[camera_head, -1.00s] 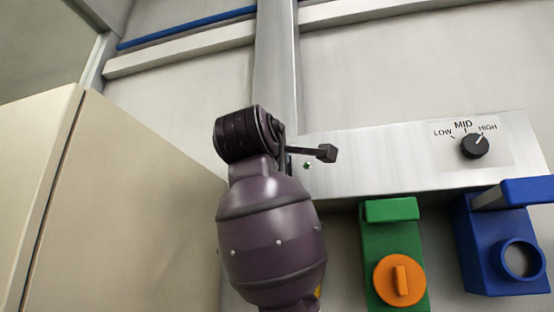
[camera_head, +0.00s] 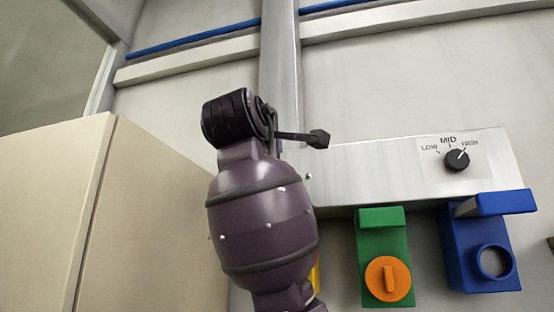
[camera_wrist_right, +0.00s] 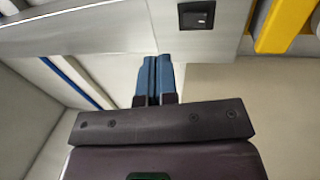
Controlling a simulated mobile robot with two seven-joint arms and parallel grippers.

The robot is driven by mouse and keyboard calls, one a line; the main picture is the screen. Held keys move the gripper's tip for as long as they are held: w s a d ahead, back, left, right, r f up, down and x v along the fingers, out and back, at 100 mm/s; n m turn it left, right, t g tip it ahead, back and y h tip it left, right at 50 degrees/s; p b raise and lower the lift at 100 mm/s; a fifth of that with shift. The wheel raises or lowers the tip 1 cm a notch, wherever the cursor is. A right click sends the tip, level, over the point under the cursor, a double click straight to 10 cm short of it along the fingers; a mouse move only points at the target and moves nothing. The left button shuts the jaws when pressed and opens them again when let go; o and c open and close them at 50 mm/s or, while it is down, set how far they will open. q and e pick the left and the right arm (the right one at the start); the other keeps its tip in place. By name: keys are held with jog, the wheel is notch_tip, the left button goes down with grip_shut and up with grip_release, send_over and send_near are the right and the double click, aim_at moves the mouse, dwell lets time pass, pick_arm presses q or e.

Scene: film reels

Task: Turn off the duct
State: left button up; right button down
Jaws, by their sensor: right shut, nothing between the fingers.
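A metal duct panel (camera_head: 385,167) runs along the wall in the head view. It carries a black knob (camera_head: 457,160) marked LOW, MID and HIGH, its pointer toward HIGH. In the right wrist view a small black switch (camera_wrist_right: 196,15) sits in a metal panel, up and to the right of my right gripper (camera_wrist_right: 157,60). The gripper's blue fingers are shut together and empty, apart from the switch. In the head view my purple right arm covers the panel's left end; its fingers and the switch cannot be made out there. My left gripper is out of view.
Below the panel hang a green holder (camera_head: 371,238) with an orange dial (camera_head: 389,280) and a blue holder (camera_head: 480,250). A yellow part (camera_wrist_right: 285,25) lies right of the switch in the wrist view. A beige cabinet (camera_head: 150,220) stands left of my arm.

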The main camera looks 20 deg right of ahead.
jog(key=s+a, duration=0.1)
jog(key=s, duration=0.1)
jog(key=s+a+r+b, duration=0.1)
jog(key=s+a, duration=0.1)
jog(key=shift+s, duration=0.15)
dwell(0.4)
